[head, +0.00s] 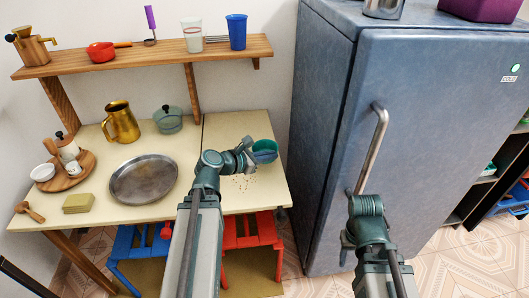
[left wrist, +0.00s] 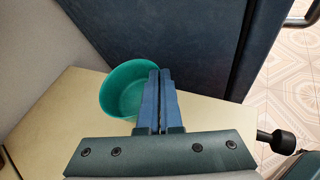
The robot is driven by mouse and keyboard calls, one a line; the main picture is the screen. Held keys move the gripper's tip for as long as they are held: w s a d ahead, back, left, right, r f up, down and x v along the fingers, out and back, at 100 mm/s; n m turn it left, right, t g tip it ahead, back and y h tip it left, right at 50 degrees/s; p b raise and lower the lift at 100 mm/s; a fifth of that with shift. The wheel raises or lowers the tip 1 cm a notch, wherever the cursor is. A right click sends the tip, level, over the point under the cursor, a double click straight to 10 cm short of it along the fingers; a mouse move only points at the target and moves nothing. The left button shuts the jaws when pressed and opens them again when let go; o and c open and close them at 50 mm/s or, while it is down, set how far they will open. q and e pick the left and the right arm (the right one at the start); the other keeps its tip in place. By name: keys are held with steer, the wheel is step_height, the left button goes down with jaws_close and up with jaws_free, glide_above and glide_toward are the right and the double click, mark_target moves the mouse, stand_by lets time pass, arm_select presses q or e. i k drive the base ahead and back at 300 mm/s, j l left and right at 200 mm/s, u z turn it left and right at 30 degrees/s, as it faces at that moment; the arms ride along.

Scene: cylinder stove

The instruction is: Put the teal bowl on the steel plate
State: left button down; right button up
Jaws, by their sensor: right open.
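The teal bowl (head: 265,151) is at the right end of the cream table, near the fridge. My left gripper (head: 250,158) is beside it. In the left wrist view, the blue fingers (left wrist: 160,98) are nearly together at the right rim of the bowl (left wrist: 122,92), with the thin wall between them. I cannot tell whether the bowl touches the table. The round steel plate (head: 144,179) lies empty on the table's left half. My right gripper (head: 348,243) is open and empty in front of the fridge, below its handle.
Left of the plate are a wooden tray (head: 84,179) with small ware and a yellow-green block (head: 78,203). Behind are a brass pitcher (head: 121,123) and a green lidded pot (head: 168,119). Crumbs (head: 241,184) lie near the bowl. A shelf (head: 150,58) overhangs the back; the fridge (head: 430,140) bounds the right.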

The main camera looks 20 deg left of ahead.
mark_target(145, 180)
steer(key=l+u, duration=0.15)
steer(key=u, duration=1.15)
steer(key=l, duration=0.4)
steer(key=k+l, duration=0.15)
steer(key=l, duration=0.25)
steer(key=i+z, duration=0.1)
steer(key=i+l, duration=0.05)
